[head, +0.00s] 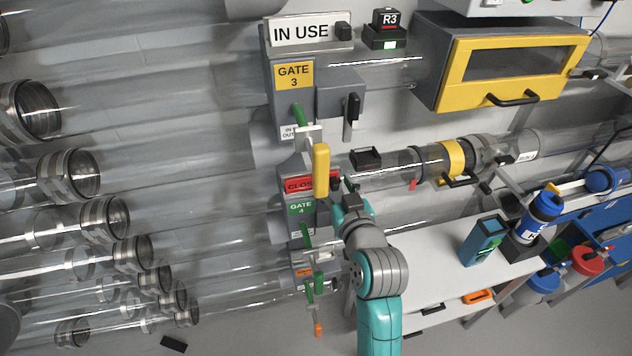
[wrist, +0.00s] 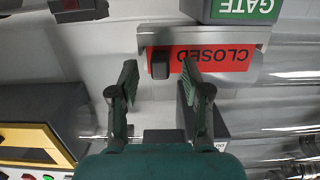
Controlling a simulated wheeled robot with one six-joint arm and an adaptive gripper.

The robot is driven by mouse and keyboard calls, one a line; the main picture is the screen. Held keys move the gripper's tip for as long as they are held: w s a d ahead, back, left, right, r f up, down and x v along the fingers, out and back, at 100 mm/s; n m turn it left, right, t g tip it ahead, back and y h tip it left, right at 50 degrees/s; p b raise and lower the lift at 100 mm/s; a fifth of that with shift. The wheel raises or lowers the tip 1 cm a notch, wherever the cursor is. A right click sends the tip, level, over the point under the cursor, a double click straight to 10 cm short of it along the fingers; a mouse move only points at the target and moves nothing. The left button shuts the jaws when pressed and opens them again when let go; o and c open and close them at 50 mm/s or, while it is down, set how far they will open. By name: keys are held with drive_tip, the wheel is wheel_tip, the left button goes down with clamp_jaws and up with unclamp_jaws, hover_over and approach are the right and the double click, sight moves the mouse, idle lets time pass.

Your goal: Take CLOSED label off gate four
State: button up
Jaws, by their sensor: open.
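The red CLOSED label (head: 297,184) sits in a holder just above the green GATE 4 sign (head: 301,208) in the head view. Its right part is hidden there by a yellow handle. In the wrist view the CLOSED label (wrist: 225,59) appears upside down in its grey holder (wrist: 205,36), with a black grip block (wrist: 160,66) at its left end. My gripper (wrist: 159,76) is open in the wrist view. Its fingertips are on either side of the black block, the right one overlapping the red label in the picture. I cannot tell whether they touch.
The yellow handle (head: 321,170) stands close to the label. Above is gate three with its yellow sign (head: 293,76) and an IN USE label (head: 301,32). Clear tubes run on both sides. A white table (head: 440,258) with a teal box (head: 483,239) stands to the right.

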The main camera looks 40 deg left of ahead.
drive_tip(key=shift+w+a, duration=0.1)
drive_tip(key=shift+a, duration=0.05)
clamp_jaws()
idle(0.4)
